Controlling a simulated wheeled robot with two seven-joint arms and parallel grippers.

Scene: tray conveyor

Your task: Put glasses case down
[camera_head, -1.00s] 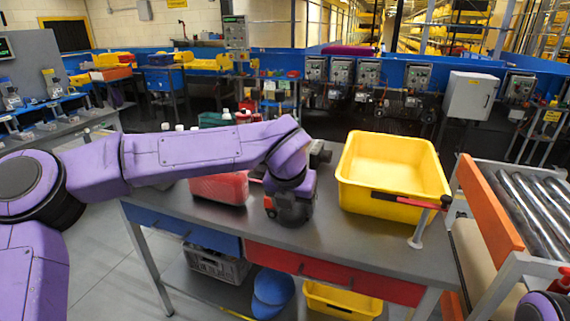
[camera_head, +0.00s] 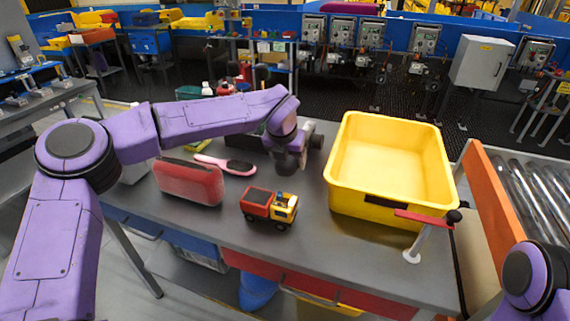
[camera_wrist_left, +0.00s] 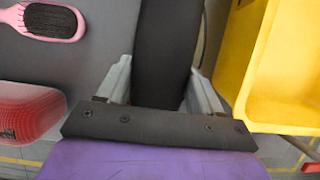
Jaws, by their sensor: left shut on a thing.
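The glasses case (camera_wrist_left: 165,50) looks like a long black object in the left wrist view, between my left gripper's two fingers and running up to the top edge. My left gripper (camera_wrist_left: 158,92) is shut on it. In the head view my left gripper (camera_head: 293,160) is over the grey table, just left of the yellow bin. There the wrist hides most of the fingers and the case. Whether the case touches the table cannot be told. My right gripper is out of view; only part of my right arm shows at the lower right.
The yellow bin (camera_head: 338,190) stands on the grey table (camera_head: 225,222). A toy truck (camera_head: 268,206), a red case-like object (camera_head: 188,183) and a pink brush (camera_head: 226,164) lie left of it. A roller conveyor (camera_head: 492,190) is at the right. Table front is clear between truck and bin.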

